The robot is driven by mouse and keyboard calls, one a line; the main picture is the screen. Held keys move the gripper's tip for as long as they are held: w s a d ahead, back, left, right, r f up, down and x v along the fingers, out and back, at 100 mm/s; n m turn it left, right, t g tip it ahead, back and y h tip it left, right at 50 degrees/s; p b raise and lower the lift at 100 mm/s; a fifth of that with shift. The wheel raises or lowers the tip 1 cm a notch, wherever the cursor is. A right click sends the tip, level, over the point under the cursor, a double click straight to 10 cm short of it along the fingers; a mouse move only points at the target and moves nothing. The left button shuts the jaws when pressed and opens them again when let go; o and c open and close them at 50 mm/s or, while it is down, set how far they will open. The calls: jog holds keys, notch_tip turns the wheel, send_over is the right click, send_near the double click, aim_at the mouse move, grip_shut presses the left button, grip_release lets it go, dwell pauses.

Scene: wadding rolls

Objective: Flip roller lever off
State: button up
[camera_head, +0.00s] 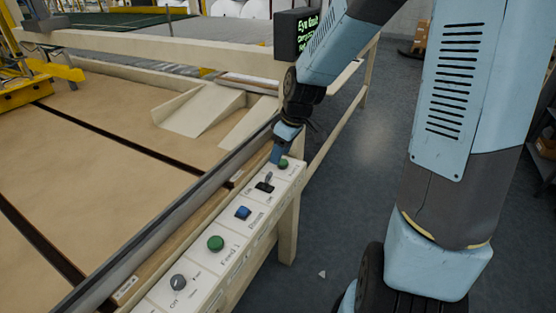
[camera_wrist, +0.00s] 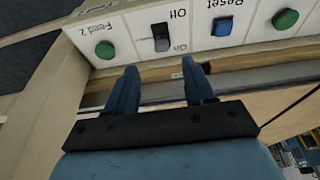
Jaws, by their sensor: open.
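The roller lever (camera_head: 266,183) is a small grey lever in a black slot on the white control panel. In the wrist view the lever (camera_wrist: 162,44) sits between the labels "Off" and "On", with its grey tip toward the "On" end. My gripper (camera_wrist: 159,72) is open, its two blue fingers apart and empty. The fingertips point at the panel's edge, just short of the lever and roughly in line with it. In the head view my gripper (camera_head: 276,158) hangs close by the lever, near the panel's far end; its fingers partly overlap there.
A green "Feed 2" button (camera_wrist: 105,49) and a blue "Reset" button (camera_wrist: 222,26) flank the lever. Another green button (camera_head: 216,243) and a grey knob (camera_head: 179,282) sit nearer on the panel. A metal rail (camera_head: 180,215) runs along the panel. A display (camera_head: 297,34) stands behind my arm.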

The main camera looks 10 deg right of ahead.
jog(key=shift+v, duration=1.3)
jog(key=shift+r, duration=0.1)
jog(key=s+d+r+m+t+h, duration=0.1)
jog(key=s+d+r+m, duration=0.4)
jog(key=s+r, duration=0.3)
jog(key=s+d+r+m+t+h, duration=0.1)
jog(key=s+d+r+m+t, duration=0.1)
jog(key=s+d+r+m, duration=0.3)
jog(key=s+r, duration=0.4)
jog(key=s, duration=0.3)
jog(key=shift+s+d+r+t+h, duration=0.15)
jog(key=shift+s+r+t+h, duration=0.1)
jog(key=shift+r+t+h, duration=0.05)
jog(key=shift+c, duration=0.3)
